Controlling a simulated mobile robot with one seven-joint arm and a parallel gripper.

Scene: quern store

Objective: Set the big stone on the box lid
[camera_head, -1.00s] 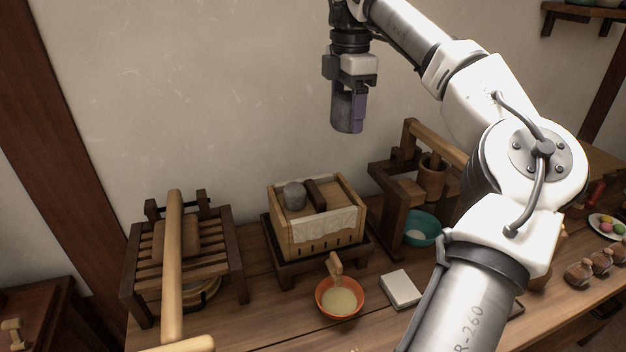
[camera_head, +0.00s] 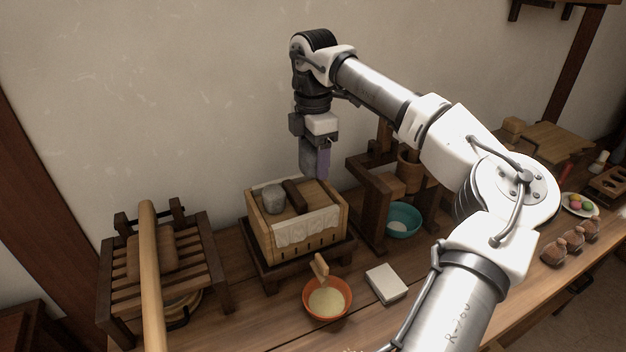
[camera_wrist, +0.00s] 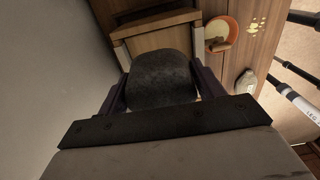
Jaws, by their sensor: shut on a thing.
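The big dark grey stone (camera_wrist: 162,80) is held between the two purple fingers of my gripper (camera_head: 315,162). In the wrist view it fills the middle, with a finger on each side. In the head view the stone is mostly behind the near finger. The wooden box (camera_head: 307,242) stands on a dark stand, with a white cloth over its front. Its lid (camera_head: 284,211) bears a small grey stone (camera_head: 273,199) at left and a dark bar (camera_head: 295,195) in the middle. My gripper hangs over the lid's back right; the exact gap is unclear.
A dark wooden frame (camera_head: 369,205) with a mortar stands close right of the box. A slatted rack (camera_head: 190,262) with a long pole is at left. An orange bowl (camera_head: 327,297), a white block (camera_head: 386,284) and a teal bowl (camera_head: 403,220) are on the table.

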